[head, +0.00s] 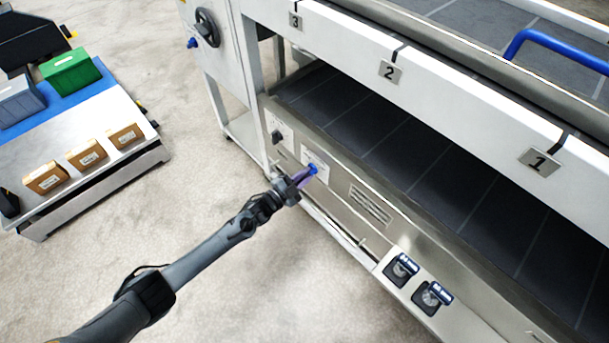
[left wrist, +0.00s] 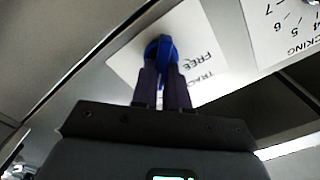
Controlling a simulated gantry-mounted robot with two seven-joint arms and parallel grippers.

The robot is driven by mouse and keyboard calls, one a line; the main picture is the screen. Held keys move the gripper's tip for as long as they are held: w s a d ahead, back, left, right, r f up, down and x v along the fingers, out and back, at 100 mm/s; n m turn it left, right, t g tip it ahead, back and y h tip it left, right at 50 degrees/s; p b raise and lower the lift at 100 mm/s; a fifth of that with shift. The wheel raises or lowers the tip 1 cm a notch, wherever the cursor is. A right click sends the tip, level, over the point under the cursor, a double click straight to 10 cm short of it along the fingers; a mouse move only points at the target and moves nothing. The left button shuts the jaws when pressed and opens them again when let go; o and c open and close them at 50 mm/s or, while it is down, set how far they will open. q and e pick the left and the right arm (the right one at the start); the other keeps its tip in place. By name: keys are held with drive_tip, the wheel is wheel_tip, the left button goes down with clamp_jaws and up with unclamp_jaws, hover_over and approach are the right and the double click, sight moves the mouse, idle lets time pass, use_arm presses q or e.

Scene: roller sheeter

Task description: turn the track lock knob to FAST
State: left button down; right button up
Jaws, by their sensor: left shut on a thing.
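The track lock knob (head: 313,169) is small and blue, on a white label plate on the machine's lower front panel. In the left wrist view the blue knob (left wrist: 163,46) sits between my fingertips, on a plate (left wrist: 205,72) with the words "TRACK" and "FREE" readable. The rest of that lettering is hidden by the knob and fingers. My left gripper (head: 302,178) reaches the panel from the left, and its fingers (left wrist: 160,72) are shut on the knob. The word FAST does not show. My right gripper is not in view.
A black dial (head: 277,137) on a numbered "TRACKING" plate (left wrist: 283,28) is close beside the knob. Two black switches (head: 401,268) (head: 433,297) sit lower right. A cart (head: 75,165) with boxes stands left. The floor between is clear.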

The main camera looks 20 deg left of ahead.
use_arm(q)
drive_tip(key=c, duration=1.1)
unclamp_jaws()
drive_tip(key=shift+c, duration=0.2)
drive_tip(key=p+v, duration=0.5)
drive_tip(key=v, duration=0.6)
